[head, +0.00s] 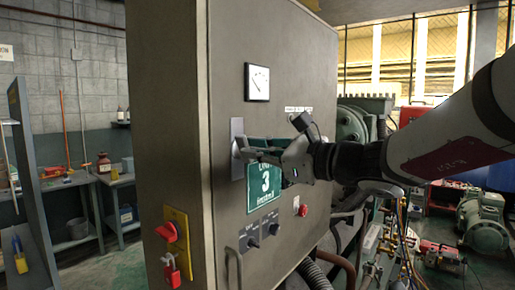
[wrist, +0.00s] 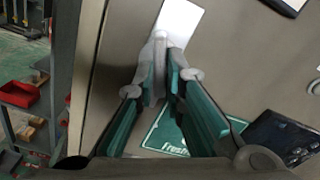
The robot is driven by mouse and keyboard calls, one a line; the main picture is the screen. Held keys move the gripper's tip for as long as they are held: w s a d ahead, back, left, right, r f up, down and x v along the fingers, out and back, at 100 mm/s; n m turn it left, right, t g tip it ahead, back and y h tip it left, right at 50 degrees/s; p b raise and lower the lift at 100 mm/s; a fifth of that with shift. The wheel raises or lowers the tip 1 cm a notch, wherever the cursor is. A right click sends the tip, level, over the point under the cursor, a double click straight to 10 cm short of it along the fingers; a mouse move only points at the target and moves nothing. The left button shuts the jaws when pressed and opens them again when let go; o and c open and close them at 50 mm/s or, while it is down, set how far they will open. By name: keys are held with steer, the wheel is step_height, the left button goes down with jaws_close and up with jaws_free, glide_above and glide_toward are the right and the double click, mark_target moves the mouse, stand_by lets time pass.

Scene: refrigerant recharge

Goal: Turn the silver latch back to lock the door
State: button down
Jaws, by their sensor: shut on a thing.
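The grey cabinet door (head: 285,60) stands upright and looks shut in its frame. The silver latch (head: 238,147) sits on a grey plate near the door's left edge. My gripper (head: 246,153) reaches in from the right, its fingertips at the latch. In the wrist view, the latch handle (wrist: 160,60) stands between the two fingers of my gripper (wrist: 168,85), which are closed on it. The fingers hide part of the latch, and its exact angle is hard to tell. A green sign with a 3 (head: 265,188) lies just below my gripper.
A gauge (head: 257,82) is above the latch. Black knobs (head: 262,236), a red button (head: 303,206) and a door handle (head: 232,268) are below. A red switch and padlock (head: 172,272) hang on the cabinet's side. Pumps and hoses (head: 400,235) stand at the right.

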steer(key=shift+m+p, duration=0.45)
steer(key=shift+m, duration=0.25)
steer(key=shift+m+p, duration=0.7)
steer(key=shift+m, duration=0.3)
steer(key=c, duration=1.8)
jaws_free()
steer(key=shift+o, duration=0.2)
steer(key=p+v, duration=0.2)
steer(key=v, duration=0.7)
